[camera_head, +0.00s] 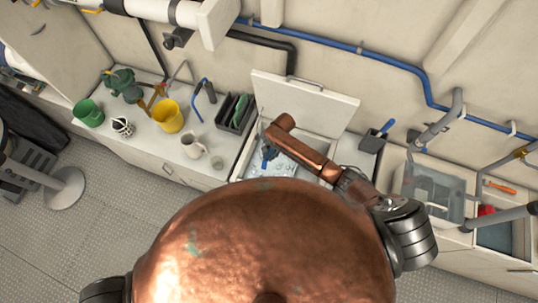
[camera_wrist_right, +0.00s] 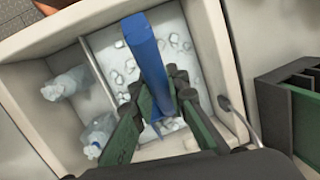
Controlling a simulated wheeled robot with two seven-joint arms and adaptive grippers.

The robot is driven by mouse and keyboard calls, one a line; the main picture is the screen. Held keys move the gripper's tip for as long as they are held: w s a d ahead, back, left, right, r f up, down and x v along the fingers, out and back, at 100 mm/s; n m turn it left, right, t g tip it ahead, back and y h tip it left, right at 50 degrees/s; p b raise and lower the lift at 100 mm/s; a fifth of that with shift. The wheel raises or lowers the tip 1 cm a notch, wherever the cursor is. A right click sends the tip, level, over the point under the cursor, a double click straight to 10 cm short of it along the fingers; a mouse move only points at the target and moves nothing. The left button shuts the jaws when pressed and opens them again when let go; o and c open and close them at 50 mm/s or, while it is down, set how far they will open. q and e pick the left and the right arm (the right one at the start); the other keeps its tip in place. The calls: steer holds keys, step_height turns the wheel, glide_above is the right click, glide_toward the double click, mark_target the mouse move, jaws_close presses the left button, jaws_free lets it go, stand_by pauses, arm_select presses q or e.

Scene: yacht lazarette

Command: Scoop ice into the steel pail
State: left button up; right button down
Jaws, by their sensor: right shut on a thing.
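A blue scoop (camera_wrist_right: 150,55) is held between the dark green fingers of my right gripper (camera_wrist_right: 161,92), inside the open ice box (camera_wrist_right: 215,60). White ice cubes (camera_wrist_right: 125,72) are scattered on the box floor around and below the scoop. In the head view my right arm reaches in from the right, and the gripper (camera_head: 270,143) is over the box, with a bit of blue scoop (camera_head: 268,157) showing below it. I cannot make out the steel pail in either view. My left gripper is out of view.
The box lid (camera_head: 305,98) stands raised behind. Two clear bottles (camera_wrist_right: 65,83) lie in the box's left part, past a thin divider. A yellow bucket (camera_head: 168,116), a green pot (camera_head: 88,113) and a white jug (camera_head: 193,146) stand on the left counter. A sink is at right.

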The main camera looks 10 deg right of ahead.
steer(key=p+v, duration=0.2)
steer(key=a+p+v, duration=0.1)
steer(key=p+v, duration=0.2)
steer(key=shift+r+p, duration=0.3)
steer(key=shift+r, duration=0.15)
steer(key=shift+a+v, duration=0.15)
steer(key=shift+v, duration=0.45)
steer(key=shift+a+v, duration=0.15)
steer(key=shift+v, duration=0.5)
steer(key=shift+a+v, duration=0.25)
steer(key=shift+v, duration=0.75)
steer(key=shift+s, duration=0.1)
